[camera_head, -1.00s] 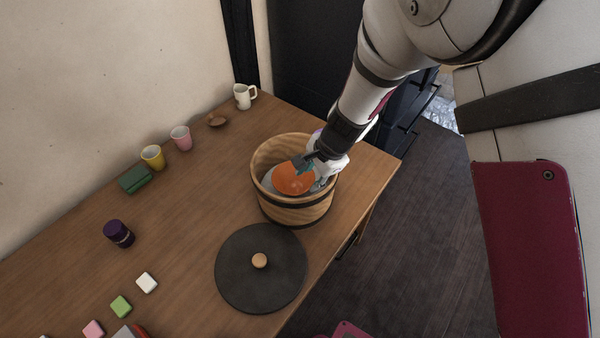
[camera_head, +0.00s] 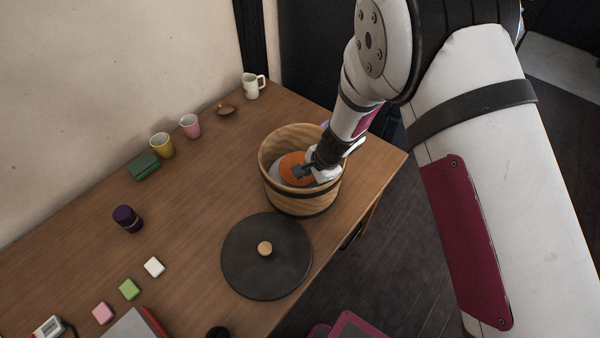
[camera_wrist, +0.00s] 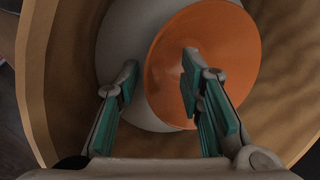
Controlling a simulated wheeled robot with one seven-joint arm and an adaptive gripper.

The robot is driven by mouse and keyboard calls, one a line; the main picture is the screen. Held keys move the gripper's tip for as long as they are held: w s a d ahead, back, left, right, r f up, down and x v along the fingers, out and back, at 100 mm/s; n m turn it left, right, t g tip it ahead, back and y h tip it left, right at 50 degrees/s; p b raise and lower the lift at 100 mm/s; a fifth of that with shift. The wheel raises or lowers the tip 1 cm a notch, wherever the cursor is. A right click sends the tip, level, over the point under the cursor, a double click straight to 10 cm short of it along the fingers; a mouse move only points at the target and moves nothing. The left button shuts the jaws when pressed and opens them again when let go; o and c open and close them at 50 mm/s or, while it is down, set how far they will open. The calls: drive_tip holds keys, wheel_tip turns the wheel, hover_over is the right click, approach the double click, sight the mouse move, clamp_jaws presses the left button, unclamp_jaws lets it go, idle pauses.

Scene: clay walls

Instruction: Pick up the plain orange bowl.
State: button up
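The plain orange bowl (camera_head: 291,166) lies inside a round wooden tub (camera_head: 283,199), on top of a pale grey round thing (camera_head: 276,173). In the wrist view the orange bowl (camera_wrist: 225,45) fills the upper middle, with the pale round thing (camera_wrist: 130,50) partly under it at left. My gripper (camera_wrist: 158,85) is open inside the tub, its teal-padded fingers spread. The right finger overlaps the bowl in the picture; the left finger is left of the bowl's edge, over the pale thing. Whether a finger touches the bowl cannot be told. My gripper hides part of the bowl in the head view.
A dark round lid (camera_head: 262,275) with a wooden knob lies in front of the tub. A white mug (camera_head: 251,88), pink cup (camera_head: 190,126), yellow cup (camera_head: 162,146) and green box (camera_head: 144,166) stand along the wall side. The tub's wall surrounds my gripper.

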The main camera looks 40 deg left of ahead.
drive_tip(key=shift+d, duration=0.1)
clamp_jaws()
